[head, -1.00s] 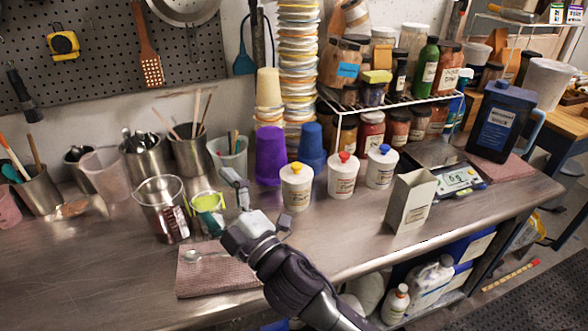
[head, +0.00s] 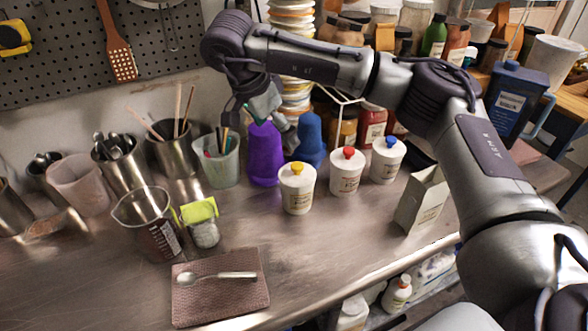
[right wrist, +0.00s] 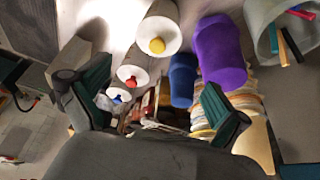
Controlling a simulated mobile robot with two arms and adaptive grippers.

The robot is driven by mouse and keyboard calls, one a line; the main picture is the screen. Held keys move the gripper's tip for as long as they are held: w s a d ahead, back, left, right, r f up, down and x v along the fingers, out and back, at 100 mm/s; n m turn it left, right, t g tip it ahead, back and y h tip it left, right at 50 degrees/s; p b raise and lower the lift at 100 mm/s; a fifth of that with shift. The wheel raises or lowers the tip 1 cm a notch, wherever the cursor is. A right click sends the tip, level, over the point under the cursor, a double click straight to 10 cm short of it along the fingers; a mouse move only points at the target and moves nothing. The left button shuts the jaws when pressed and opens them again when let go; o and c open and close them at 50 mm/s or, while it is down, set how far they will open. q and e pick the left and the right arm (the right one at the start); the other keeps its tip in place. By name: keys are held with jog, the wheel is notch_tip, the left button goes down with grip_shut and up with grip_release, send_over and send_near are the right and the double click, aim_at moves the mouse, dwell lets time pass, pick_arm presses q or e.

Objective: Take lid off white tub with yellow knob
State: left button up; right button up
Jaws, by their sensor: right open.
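The white tub (head: 297,197) with the yellow knob (head: 297,168) stands upright on the metal counter, its white lid on top. It also shows in the right wrist view, with its yellow knob (right wrist: 157,45) beyond the fingers. My right gripper (head: 267,103) is above and behind the tub, over the purple cups, apart from the tub. In the right wrist view its two fingers (right wrist: 157,105) are spread wide with nothing held between them. My left gripper is in no view.
White tubs with a red knob (head: 347,153) and a blue knob (head: 391,142) stand to the right. Purple cups (head: 264,160) and blue cups (head: 310,140) are close behind. A carton (head: 421,200) stands right; a spoon lies on a mat (head: 193,308) in front. Counter before the tub is clear.

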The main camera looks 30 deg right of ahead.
aim_at(297, 166)
jog(key=x, duration=0.2)
jog(key=p+x, duration=0.1)
jog(key=x, duration=0.5)
jog(key=shift+s+d+p, duration=0.1)
jog(key=shift+d+p, duration=0.2)
jog(key=p+x, duration=0.2)
jog(key=x, duration=0.2)
jog(key=shift+s+d, duration=0.1)
jog(key=shift+d+f, duration=0.2)
jog(key=shift+f, duration=0.35)
jog(key=c, duration=0.8)
jog(key=shift+s+a+r, duration=0.1)
jog(key=shift+s+r, duration=0.05)
jog(key=shift+s, duration=0.05)
jog(key=c, duration=0.7)
jog(key=shift+w, duration=0.15)
jog(key=shift+c, duration=0.7)
